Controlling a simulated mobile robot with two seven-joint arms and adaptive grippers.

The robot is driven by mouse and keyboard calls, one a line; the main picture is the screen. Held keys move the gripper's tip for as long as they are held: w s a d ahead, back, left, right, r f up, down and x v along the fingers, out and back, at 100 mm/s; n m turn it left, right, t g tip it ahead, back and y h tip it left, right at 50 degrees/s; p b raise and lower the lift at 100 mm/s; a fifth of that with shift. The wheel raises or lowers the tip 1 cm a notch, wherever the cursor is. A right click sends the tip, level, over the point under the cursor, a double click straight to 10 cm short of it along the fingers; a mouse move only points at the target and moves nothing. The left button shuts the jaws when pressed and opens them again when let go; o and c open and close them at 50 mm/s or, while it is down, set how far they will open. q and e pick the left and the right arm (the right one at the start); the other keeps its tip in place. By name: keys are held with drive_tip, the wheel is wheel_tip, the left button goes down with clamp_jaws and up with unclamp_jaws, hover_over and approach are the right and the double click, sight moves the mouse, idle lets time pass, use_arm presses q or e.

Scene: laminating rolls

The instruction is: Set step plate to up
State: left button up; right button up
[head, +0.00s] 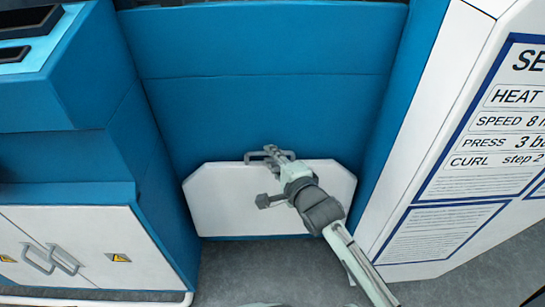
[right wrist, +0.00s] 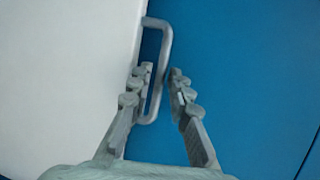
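The step plate (head: 228,200) is a white panel with cut corners, low in front of the blue machine body in the head view. Its pale grey bar handle (head: 254,156) is at the middle of its top edge. My right gripper (head: 275,152) is at this handle, and my arm covers part of the plate. In the right wrist view, the plate (right wrist: 65,75) fills the left side and the handle (right wrist: 158,24) stands off its edge. The right gripper (right wrist: 162,70) is open, with the handle's bar between its fingers. My left gripper is not in view.
At the left stands a blue cabinet with white doors (head: 60,240) and handles. At the right is a white side panel with a printed settings sign (head: 490,130). Grey floor (head: 270,270) shows in front of the plate.

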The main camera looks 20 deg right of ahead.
clamp_jaws()
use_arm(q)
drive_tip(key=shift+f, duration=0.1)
use_arm(e)
drive_tip(key=shift+s, duration=0.1)
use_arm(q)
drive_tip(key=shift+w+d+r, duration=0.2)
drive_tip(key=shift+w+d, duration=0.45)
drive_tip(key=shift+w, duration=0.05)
use_arm(e)
drive_tip(key=shift+s+a+f+t, duration=0.1)
drive_tip(key=shift+s+a+t, duration=0.1)
drive_tip(key=shift+s, duration=0.3)
drive_tip(key=shift+s+a+t, duration=0.1)
drive_tip(key=shift+s+a, duration=0.05)
drive_tip(key=shift+s, duration=0.35)
